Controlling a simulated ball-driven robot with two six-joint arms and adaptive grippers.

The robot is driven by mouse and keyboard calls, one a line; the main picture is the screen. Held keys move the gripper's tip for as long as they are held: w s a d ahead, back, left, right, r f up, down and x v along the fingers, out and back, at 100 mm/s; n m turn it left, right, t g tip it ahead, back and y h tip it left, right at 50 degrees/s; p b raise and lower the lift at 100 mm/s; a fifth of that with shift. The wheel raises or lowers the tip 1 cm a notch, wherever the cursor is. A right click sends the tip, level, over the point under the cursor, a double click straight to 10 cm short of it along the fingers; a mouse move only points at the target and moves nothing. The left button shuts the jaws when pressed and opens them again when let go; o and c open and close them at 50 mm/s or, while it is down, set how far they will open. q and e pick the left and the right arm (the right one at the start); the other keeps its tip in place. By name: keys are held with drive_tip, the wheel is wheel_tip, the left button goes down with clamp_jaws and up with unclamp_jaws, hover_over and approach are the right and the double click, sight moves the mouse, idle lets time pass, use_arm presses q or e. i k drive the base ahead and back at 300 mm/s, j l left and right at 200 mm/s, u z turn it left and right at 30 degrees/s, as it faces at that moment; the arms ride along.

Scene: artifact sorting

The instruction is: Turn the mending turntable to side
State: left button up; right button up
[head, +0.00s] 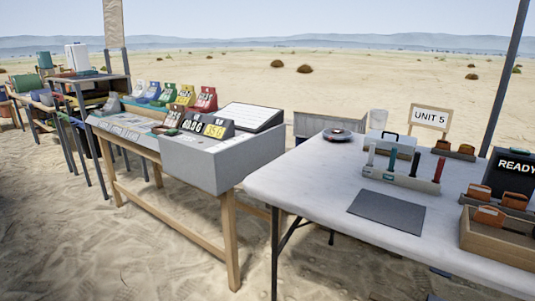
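A small round turntable (338,135) lies at the far left part of the white table, near its back edge. It is a grey disc with reddish and dark details on top. It is too small in the head view to tell which way it faces. Neither of my grippers is in view, and nothing touches the turntable.
The white table (290,190) also bears a dark mat (387,211), a tool rack (402,180), a white box (390,146), a wooden crate (495,240) and a "READY" screen (510,172). A "UNIT 5" sign (431,117) stands behind. A console (215,160) stands left.

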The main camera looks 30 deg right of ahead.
sight(347, 135)
drive_tip(key=z, duration=1.3)
